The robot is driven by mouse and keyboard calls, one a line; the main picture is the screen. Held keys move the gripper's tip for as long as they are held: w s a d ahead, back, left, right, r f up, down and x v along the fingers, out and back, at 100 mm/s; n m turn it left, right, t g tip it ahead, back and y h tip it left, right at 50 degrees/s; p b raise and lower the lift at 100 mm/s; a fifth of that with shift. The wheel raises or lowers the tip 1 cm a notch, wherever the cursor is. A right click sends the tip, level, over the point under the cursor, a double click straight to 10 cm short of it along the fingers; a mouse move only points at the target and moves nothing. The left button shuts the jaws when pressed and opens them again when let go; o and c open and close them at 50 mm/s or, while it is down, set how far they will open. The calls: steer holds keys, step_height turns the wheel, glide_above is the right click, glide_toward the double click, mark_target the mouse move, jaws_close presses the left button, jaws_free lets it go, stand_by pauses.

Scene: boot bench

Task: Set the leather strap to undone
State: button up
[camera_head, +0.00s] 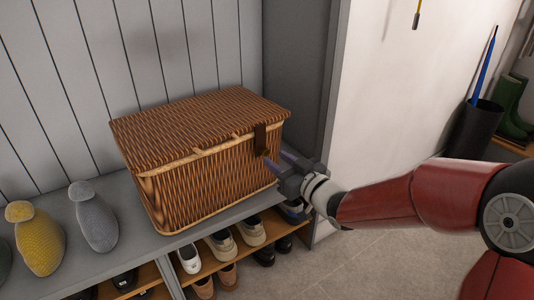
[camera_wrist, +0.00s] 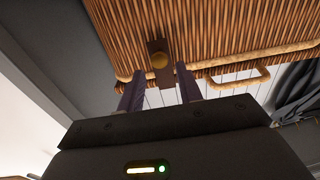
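The dark brown leather strap (camera_head: 260,138) lies over the front edge of the lid of a wicker basket (camera_head: 205,185), near its right end. In the wrist view the strap (camera_wrist: 155,46) lies flat against the wicker, with a round brass stud (camera_wrist: 160,60) on it. The lid is down. My gripper (camera_head: 281,164) is just in front of the basket, to the lower right of the strap. In the wrist view my gripper (camera_wrist: 159,84) is open, with its two fingers apart, one on each side of the strap's line, and nothing between them.
The basket stands on a grey bench (camera_head: 120,265) with shoes (camera_head: 222,244) on shelves below. A grey ornament (camera_head: 95,220) and a yellow ornament (camera_head: 40,240) stand left of it. A white wall (camera_head: 385,90) rises to the right. The floor (camera_head: 345,270) in front is clear.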

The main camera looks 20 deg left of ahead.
mark_target(268, 153)
steer(key=shift+x, duration=2.75)
jaws_close()
